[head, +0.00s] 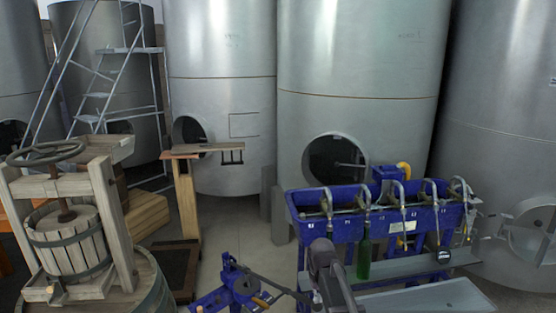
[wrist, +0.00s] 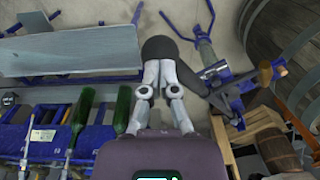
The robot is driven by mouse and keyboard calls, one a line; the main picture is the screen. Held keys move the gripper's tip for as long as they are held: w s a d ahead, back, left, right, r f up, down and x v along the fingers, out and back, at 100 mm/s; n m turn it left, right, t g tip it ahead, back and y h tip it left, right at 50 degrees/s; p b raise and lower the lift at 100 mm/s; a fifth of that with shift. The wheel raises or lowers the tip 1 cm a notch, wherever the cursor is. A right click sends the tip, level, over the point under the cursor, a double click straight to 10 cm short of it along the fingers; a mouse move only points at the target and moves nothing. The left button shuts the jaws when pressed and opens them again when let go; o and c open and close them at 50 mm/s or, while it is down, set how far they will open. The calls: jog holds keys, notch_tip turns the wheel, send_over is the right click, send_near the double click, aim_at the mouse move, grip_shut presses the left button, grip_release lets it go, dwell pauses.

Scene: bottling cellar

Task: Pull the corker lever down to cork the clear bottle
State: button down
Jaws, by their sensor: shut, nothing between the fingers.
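The blue corker (head: 240,288) stands at the bottom middle of the head view, partly cut off by the frame edge. Its dark lever (head: 272,284) slants down to the right, towards my arm. In the wrist view the corker (wrist: 235,92) is right of my gripper (wrist: 158,66), whose fingers are shut and empty. A dark, wide shape (wrist: 168,48), seemingly the lever's end, lies just beyond the fingertips; I cannot tell whether they touch. I cannot make out the clear bottle in either view.
A blue bottle filler (head: 375,222) with several spouts stands right of the corker, a green bottle (head: 364,258) under it. Grey shelves (head: 425,297) jut out in front. A wooden press (head: 68,240) is at left. Steel tanks (head: 360,60) line the back.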

aim_at(320, 304)
jog(key=shift+s+d+f+b, duration=0.15)
jog(key=shift+f+b, duration=0.6)
jog(key=shift+f, duration=0.15)
jog(key=shift+s+d+f+b, duration=0.1)
jog(key=shift+f+b, duration=0.6)
jog(key=shift+s+d+f+b, duration=0.1)
jog(key=shift+f+b, duration=0.55)
jog(key=shift+f, duration=0.05)
jog(key=shift+f, duration=0.1)
jog(key=shift+s+d+f+b, duration=0.15)
jog(key=shift+f+b, duration=1.1)
jog(key=shift+b, duration=0.1)
jog(key=shift+f, duration=0.1)
jog(key=shift+s+d+f+b, duration=0.1)
jog(key=shift+f+b, duration=1.2)
jog(key=shift+b, duration=0.1)
jog(key=shift+f, duration=0.1)
jog(key=shift+f+b, duration=1.3)
jog(key=shift+b, duration=0.1)
